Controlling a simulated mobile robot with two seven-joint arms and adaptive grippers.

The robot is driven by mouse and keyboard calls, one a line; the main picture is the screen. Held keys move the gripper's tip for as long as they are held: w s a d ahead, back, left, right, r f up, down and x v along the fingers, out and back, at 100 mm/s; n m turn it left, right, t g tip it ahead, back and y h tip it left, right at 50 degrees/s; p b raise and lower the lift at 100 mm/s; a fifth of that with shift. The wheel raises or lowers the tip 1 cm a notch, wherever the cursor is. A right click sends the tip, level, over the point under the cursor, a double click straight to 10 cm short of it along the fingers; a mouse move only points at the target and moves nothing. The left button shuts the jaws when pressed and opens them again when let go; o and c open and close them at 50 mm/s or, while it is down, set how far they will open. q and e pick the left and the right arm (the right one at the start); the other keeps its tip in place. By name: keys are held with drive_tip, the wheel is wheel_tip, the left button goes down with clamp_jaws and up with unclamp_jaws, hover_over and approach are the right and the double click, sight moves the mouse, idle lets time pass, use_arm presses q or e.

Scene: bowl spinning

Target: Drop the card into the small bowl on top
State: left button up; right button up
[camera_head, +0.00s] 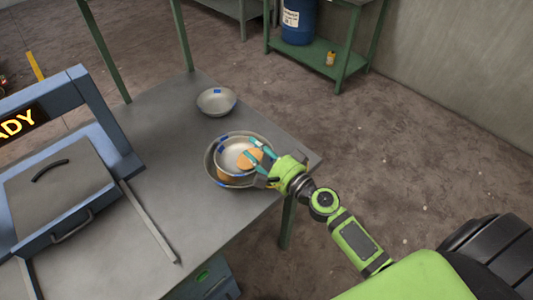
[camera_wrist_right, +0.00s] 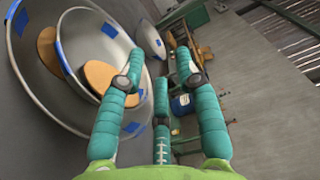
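A small metal bowl (camera_head: 231,146) with blue tape marks sits in a larger metal bowl (camera_head: 209,168) near the table's right edge. A round tan card (camera_head: 246,160) lies inside the small bowl; the right wrist view also shows the card (camera_wrist_right: 101,76). Another tan disc (camera_wrist_right: 48,50) lies in the larger bowl, outside the small one. My right gripper (camera_head: 251,148) is over the right side of the small bowl. In the right wrist view its teal fingers (camera_wrist_right: 160,72) are spread apart with nothing between them; one finger overlaps the card's edge. My left gripper is not visible.
Another bowl (camera_head: 216,101) stands alone behind the stack. A blue machine (camera_head: 110,130) with a READY-type display stands at the left of the grey table (camera_head: 150,235). A green shelf (camera_head: 312,55) with a blue barrel (camera_head: 298,20) stands at the back. Bare table lies left of the bowls.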

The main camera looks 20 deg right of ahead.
drive_tip(key=v, duration=1.2)
drive_tip(key=shift+w, duration=0.1)
